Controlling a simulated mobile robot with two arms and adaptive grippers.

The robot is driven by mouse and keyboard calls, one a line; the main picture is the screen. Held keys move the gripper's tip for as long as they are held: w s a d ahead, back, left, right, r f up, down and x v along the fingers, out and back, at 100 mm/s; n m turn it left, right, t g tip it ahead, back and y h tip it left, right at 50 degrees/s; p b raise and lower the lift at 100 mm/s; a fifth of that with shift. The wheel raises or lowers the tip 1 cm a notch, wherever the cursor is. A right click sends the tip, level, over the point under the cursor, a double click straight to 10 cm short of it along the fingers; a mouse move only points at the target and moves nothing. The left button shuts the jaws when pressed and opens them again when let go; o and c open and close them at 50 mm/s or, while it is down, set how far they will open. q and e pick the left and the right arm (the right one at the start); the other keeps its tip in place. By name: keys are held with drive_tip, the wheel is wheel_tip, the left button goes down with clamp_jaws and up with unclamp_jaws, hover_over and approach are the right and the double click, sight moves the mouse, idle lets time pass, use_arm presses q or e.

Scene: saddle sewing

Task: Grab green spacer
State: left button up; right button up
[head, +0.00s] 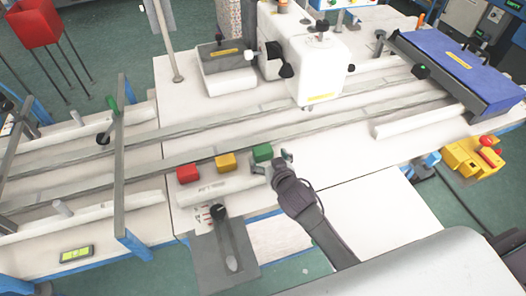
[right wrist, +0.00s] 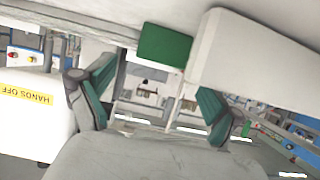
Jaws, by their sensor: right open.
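The green spacer (head: 262,152) is a small block at the right end of a row on a white holder (head: 222,186). A yellow block (head: 225,161) and a red block (head: 187,173) stand to its left. My right gripper (head: 283,160) is just to the right of the green spacer, open and empty. In the right wrist view the green spacer (right wrist: 165,45) shows ahead of the spread green-padded fingers of my right gripper (right wrist: 155,98), beyond their tips. It does not appear to be between them. My left gripper is out of view.
Long rails (head: 240,128) run across the white table behind the blocks. A white machine head (head: 318,70) stands beyond them, and a blue box (head: 455,65) at the right. A grey lever plate (head: 215,255) is in front of the holder. The tabletop right of my gripper is clear.

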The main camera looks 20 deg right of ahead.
sight(264, 152)
drive_tip(key=shift+x, duration=1.85)
drive_tip(key=shift+s, duration=0.15)
drive_tip(key=shift+c, duration=0.9)
drive_tip(key=c, duration=1.1)
